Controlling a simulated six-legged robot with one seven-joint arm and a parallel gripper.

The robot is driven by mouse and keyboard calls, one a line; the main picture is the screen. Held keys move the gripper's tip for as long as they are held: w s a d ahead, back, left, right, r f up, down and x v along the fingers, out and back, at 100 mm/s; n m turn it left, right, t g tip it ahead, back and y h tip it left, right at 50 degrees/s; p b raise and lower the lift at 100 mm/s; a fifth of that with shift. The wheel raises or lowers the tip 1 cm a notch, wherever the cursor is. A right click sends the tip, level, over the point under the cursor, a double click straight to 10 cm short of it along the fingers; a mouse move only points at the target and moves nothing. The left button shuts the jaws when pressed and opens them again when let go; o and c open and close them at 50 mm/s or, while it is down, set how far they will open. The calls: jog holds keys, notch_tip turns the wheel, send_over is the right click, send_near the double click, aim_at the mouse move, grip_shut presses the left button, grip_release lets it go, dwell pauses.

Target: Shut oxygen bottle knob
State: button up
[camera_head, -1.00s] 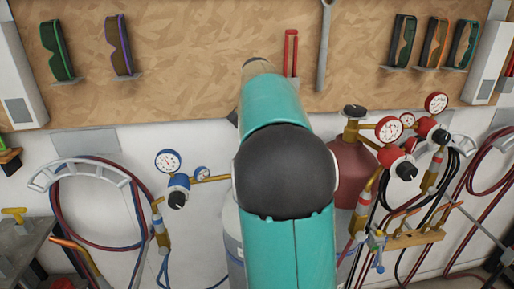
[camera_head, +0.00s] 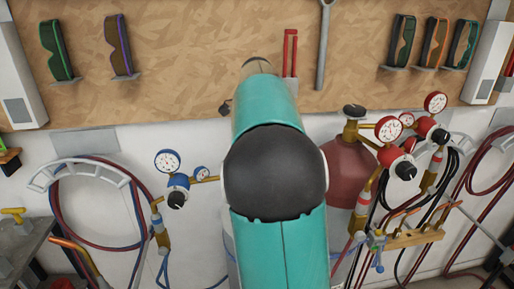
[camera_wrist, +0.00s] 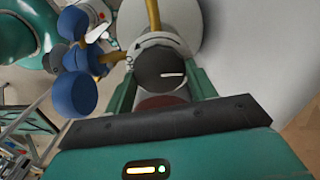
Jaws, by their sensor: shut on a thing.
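The oxygen bottle knob (camera_wrist: 160,72) is a round black cap with a white mark, in the middle of the wrist view. My gripper (camera_wrist: 161,80) is shut on it, with a teal finger on each side. The oxygen bottle (camera_head: 229,246) is pale and mostly hidden behind my arm in the head view. Its blue gauges (camera_head: 168,162) stick out to the left of my arm; they also show in the wrist view (camera_wrist: 78,92). My gripper and the knob are hidden by my arm in the head view.
A red bottle (camera_head: 350,170) with its own black knob (camera_head: 354,111) and red gauges (camera_head: 389,129) stands close to the right of my arm. A torch rack (camera_head: 412,239) is in front of it. Hoses hang on both sides. A tool board (camera_head: 200,60) is behind.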

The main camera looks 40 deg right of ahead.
dwell(0.3)
jog(key=o, duration=1)
jog(key=shift+r, duration=0.1)
notch_tip(320, 180, up, 14)
jog(key=shift+f, duration=0.15)
dwell(0.3)
